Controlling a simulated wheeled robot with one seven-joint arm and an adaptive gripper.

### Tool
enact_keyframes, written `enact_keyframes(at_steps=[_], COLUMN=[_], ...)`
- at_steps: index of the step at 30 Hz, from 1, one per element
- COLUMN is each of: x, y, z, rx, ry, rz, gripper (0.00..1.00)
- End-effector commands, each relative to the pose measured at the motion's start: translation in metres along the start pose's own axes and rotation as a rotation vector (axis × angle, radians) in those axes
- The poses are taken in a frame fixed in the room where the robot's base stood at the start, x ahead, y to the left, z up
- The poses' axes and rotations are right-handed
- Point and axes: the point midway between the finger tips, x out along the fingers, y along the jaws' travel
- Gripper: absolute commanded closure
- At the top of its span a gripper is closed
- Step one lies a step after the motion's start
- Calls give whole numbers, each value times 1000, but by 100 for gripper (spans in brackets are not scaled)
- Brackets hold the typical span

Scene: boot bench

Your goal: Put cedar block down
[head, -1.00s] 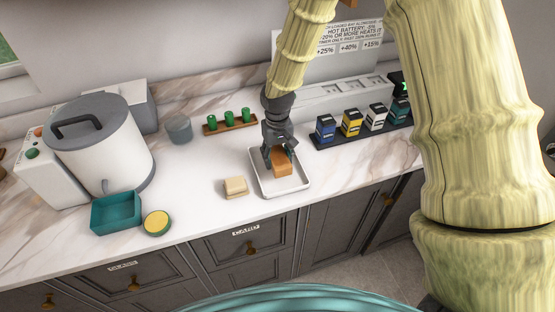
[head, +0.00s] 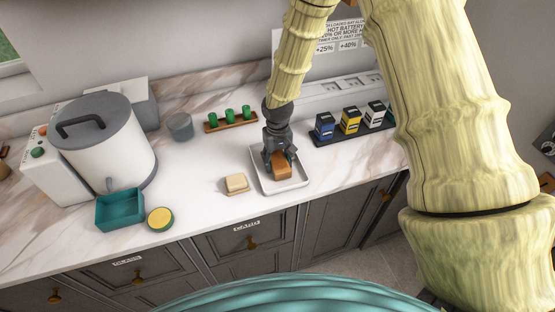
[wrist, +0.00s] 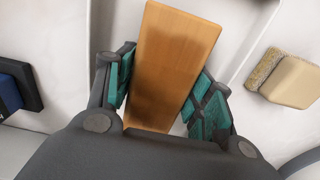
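The cedar block (head: 283,165) is an orange-brown block at the white tray (head: 287,189) on the counter. My gripper (head: 278,158) points down over the tray with its fingers around the block. In the wrist view the block (wrist: 172,60) stands between the teal finger pads of my gripper (wrist: 165,85), one close along each side. My gripper looks shut on it. The block is low over the tray floor; I cannot tell whether its underside touches. The fingers hide part of it.
A cream sponge-like block (head: 236,183) lies left of the tray. A teal box (head: 120,210) and round yellow-topped tin (head: 160,218) stand further left, near a white pot (head: 100,145). Green pegs in a rack (head: 230,121) and a row of small boxes (head: 350,122) are behind.

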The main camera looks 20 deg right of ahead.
Motion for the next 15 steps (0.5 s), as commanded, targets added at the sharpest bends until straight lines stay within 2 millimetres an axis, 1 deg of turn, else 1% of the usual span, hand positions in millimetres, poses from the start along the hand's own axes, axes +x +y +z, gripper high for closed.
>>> enact_keyframes(at_steps=[1,2,11,15], x=[0,0,-1,-5], y=[0,0,0,0], z=[0,0,0,0], rx=[0,0,0,1], ry=[0,0,0,1], rz=[0,0,0,-1], gripper=[34,29,29,29])
